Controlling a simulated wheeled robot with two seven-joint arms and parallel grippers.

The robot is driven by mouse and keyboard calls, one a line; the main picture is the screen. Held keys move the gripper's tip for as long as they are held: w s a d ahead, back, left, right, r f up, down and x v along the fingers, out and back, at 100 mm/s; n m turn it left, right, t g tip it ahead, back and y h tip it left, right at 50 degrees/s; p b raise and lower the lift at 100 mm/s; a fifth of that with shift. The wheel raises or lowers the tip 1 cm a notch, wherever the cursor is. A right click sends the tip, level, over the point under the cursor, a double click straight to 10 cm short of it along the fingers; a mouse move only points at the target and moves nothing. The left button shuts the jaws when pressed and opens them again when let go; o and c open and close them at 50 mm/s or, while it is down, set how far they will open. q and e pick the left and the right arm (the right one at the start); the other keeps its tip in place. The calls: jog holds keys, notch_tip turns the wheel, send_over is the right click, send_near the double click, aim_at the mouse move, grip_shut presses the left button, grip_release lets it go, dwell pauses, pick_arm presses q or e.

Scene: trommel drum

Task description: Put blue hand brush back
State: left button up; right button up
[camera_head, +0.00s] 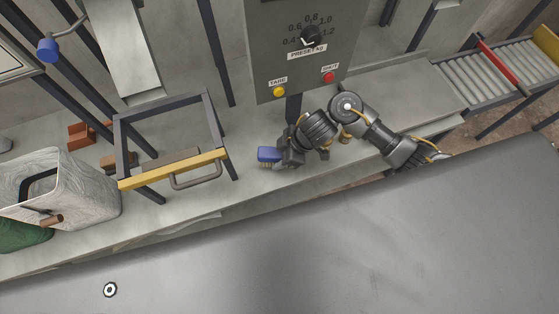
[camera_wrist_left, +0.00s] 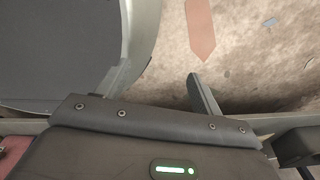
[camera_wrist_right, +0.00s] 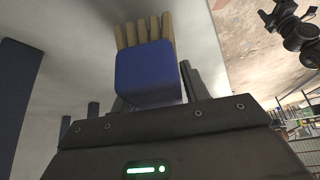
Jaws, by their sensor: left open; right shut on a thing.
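The blue hand brush (camera_head: 268,154) has a blue block and tan bristles. In the head view it is at the tip of my right gripper (camera_head: 284,155), low over or at the pale bench. In the right wrist view the brush (camera_wrist_right: 147,75) sits between the fingers of my right gripper (camera_wrist_right: 150,92), which is shut on it, with the bristles pointing away. I cannot tell whether the bristles touch the bench. My left gripper (camera_wrist_left: 158,82) shows only in the left wrist view, open and empty above a stained floor.
The pale bench (camera_head: 215,212) runs across the view. A dark frame with a yellow bar (camera_head: 175,170) stands left of the brush, and a white bag (camera_head: 75,190) farther left. A control box (camera_head: 300,60) hangs behind my right gripper. A roller conveyor (camera_head: 500,70) is at the right.

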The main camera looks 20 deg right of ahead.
aim_at(279, 160)
pick_arm(q)
jog(key=shift+a, duration=0.25)
pick_arm(e)
jog(key=shift+w+f, duration=0.1)
jog(key=shift+f, duration=0.05)
jog(key=f+b, duration=0.1)
jog(key=f, duration=0.2)
jog(key=shift+w+f, duration=0.1)
jog(key=shift+w, duration=0.1)
jog(key=shift+f, duration=0.15)
pick_arm(q)
jog(key=shift+w+a+f, duration=0.2)
jog(key=shift+a+f, duration=0.45)
jog(key=shift+a, duration=0.2)
jog(key=shift+d, duration=0.2)
pick_arm(e)
jog(key=shift+f, duration=0.1)
pick_arm(q)
jog(key=shift+d, duration=0.1)
pick_arm(e)
jog(key=o, duration=1)
jog(key=shift+c, duration=0.2)
